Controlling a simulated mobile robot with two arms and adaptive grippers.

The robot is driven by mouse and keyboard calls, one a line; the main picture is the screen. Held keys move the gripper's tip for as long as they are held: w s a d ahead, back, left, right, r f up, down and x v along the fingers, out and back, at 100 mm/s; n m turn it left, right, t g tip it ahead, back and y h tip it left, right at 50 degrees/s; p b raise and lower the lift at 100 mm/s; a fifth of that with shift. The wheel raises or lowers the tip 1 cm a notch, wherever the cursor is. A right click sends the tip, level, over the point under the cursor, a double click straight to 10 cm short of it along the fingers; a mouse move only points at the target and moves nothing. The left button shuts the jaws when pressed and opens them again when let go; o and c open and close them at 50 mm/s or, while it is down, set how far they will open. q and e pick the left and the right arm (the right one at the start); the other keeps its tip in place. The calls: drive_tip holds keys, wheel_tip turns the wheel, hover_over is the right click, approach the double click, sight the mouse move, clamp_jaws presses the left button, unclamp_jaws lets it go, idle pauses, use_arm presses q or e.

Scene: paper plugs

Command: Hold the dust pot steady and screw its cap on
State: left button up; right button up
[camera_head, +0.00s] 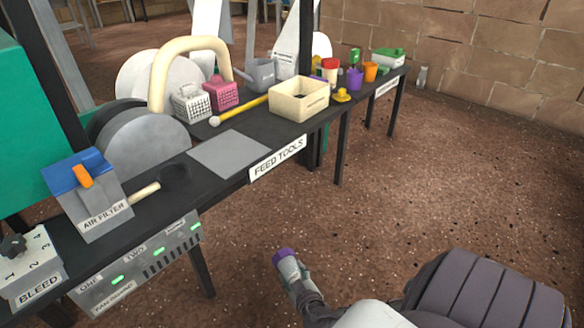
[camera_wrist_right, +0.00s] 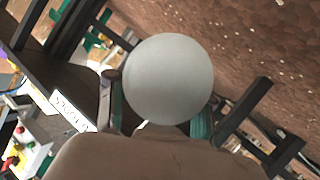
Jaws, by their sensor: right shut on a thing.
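My right gripper (camera_head: 289,268) is in the lower middle of the head view, over the floor in front of the bench and apart from it. It is shut on a round thing (camera_wrist_right: 168,78), which looks smooth and pale grey in the wrist view. In the head view a purple end (camera_head: 282,254) shows at the fingertips. I cannot tell whether this is the dust pot or its cap. A small yellow piece with a raised middle (camera_head: 341,96) lies beside the cream box; it may be a cap. My left gripper is out of view.
The dark bench (camera_head: 228,185) carries a grey mat (camera_head: 229,153), an air filter box (camera_head: 95,210), a cream open box (camera_head: 299,99), and pink (camera_head: 221,94) and white (camera_head: 191,104) baskets. Purple (camera_head: 355,79) and orange (camera_head: 370,72) cups stand farther back.

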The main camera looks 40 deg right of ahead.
clamp_jaws()
